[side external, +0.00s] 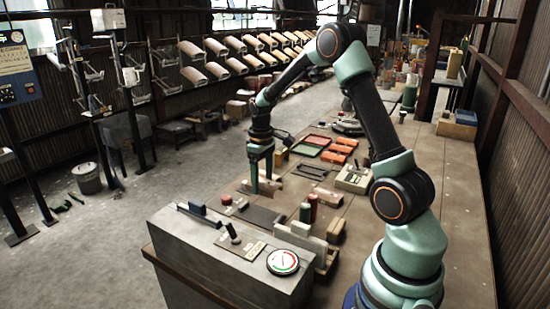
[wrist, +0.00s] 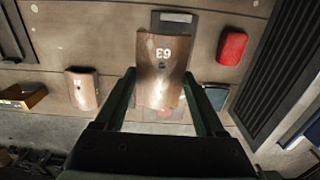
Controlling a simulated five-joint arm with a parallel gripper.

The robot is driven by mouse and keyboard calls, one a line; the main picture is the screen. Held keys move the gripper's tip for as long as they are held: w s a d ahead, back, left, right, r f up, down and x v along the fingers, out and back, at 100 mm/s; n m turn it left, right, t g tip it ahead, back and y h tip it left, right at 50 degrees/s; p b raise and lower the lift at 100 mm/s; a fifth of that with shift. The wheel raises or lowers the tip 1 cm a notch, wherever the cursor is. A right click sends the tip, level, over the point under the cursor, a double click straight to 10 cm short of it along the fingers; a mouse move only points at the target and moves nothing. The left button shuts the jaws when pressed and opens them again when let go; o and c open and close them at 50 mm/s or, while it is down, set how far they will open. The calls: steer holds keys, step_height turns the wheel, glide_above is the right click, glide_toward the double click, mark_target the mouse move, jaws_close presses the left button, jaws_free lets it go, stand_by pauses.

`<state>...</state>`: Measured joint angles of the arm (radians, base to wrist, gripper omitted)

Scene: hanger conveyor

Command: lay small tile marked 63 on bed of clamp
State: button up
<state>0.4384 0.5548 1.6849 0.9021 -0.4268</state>
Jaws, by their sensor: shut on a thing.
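My gripper (side external: 262,185) points down over the bench in the side external view. In the wrist view its two green fingers (wrist: 164,112) are shut on the sides of a small brown curved tile (wrist: 158,88). The tile carries a white 63, which reads upside down there. The tile (side external: 269,187) shows only partly behind the fingers in the side external view, low over the bench; I cannot tell whether it touches anything below. A grey plate (wrist: 175,19) shows past the tile's far end. I cannot tell for sure which fixture is the clamp.
Another brown tile (wrist: 82,91) lies to the left, its mark unreadable. A red block (wrist: 232,46) and a dark ribbed piece (wrist: 277,70) lie to the right.

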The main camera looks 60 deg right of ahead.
mark_target(261, 216)
steer(key=shift+s+a+f, duration=0.25)
steer(key=shift+a+f, duration=0.55)
steer(key=shift+a, duration=0.25)
steer(key=shift+f, duration=3.15)
steer(key=o, duration=1.4)
step_height(261, 216, up, 12)
steer(key=shift+r, duration=0.1)
